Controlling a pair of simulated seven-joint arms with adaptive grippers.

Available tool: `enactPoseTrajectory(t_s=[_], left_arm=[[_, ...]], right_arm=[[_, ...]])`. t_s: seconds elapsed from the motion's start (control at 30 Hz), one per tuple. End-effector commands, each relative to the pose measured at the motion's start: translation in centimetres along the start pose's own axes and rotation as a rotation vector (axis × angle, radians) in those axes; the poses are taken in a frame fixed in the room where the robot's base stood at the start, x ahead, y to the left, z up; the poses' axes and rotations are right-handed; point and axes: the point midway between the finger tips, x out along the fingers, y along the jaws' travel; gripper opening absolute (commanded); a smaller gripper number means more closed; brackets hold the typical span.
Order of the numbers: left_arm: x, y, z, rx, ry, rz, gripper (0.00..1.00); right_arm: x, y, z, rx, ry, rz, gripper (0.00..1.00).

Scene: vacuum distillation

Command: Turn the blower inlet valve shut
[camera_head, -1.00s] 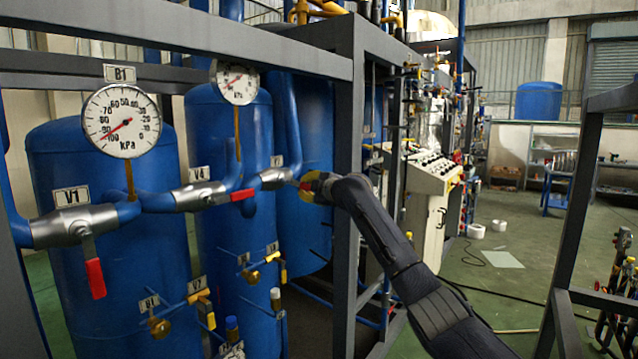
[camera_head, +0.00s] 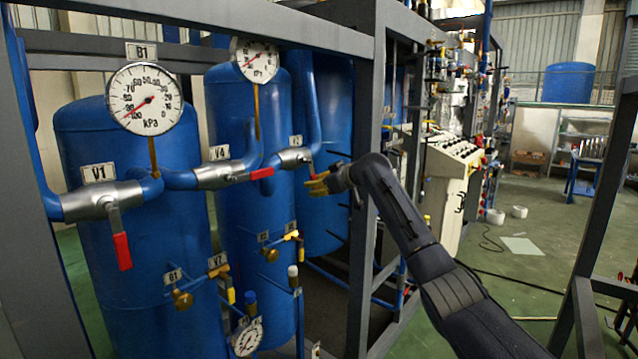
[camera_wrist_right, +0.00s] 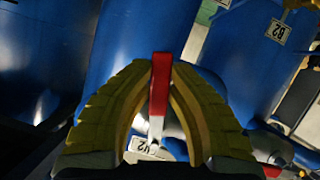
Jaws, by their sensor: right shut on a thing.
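My right gripper (camera_head: 316,186) is at the farthest of three grey valves on the blue pipe (camera_head: 295,157). In the right wrist view its yellow fingers (camera_wrist_right: 158,85) are shut around a red lever (camera_wrist_right: 161,68), which stands between them on a pale metal stem. In the head view the lever is mostly hidden by the fingers and points down from the valve body. The tag above this valve is too small to read surely. The V4 valve's red lever (camera_head: 261,173) lies along the pipe; the V1 valve's red lever (camera_head: 122,251) hangs down. My left gripper is out of view.
Blue tanks (camera_head: 130,200) stand behind the pipe. The dial gauge B1 (camera_head: 144,98) and a second gauge (camera_head: 256,59) rise above it. A dark frame post (camera_head: 366,100) stands close beside my right forearm. Small yellow-handled valves (camera_head: 291,235) sit lower down.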

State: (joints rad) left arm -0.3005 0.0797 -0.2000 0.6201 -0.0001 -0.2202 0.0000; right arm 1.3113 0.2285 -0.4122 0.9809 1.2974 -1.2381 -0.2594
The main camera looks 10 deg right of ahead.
Motion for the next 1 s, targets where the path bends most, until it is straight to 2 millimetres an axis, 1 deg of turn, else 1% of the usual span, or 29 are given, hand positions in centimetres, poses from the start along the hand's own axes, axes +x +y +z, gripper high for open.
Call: enactPoseTrajectory(t_s=[0.03, 0.1, 0.4, 0.63, 1.0], left_arm=[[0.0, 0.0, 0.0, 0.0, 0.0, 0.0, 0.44], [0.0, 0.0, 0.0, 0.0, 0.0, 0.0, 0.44], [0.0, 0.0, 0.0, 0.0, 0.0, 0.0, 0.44], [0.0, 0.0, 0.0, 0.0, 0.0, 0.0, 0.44], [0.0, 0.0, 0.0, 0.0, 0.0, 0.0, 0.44]], right_arm=[[0.2, -0.5, 0.1, 0.033, -0.001, -0.017, 0.0], [0.2, -0.9, 0.1, 0.074, -0.002, -0.034, 0.0], [0.1, -2.0, -0.1, 0.199, -0.002, -0.086, 0.0], [0.1, -2.3, -0.2, 0.237, -0.001, -0.102, 0.0], [0.1, -2.4, -0.2, 0.243, -0.001, -0.105, 0.0]])
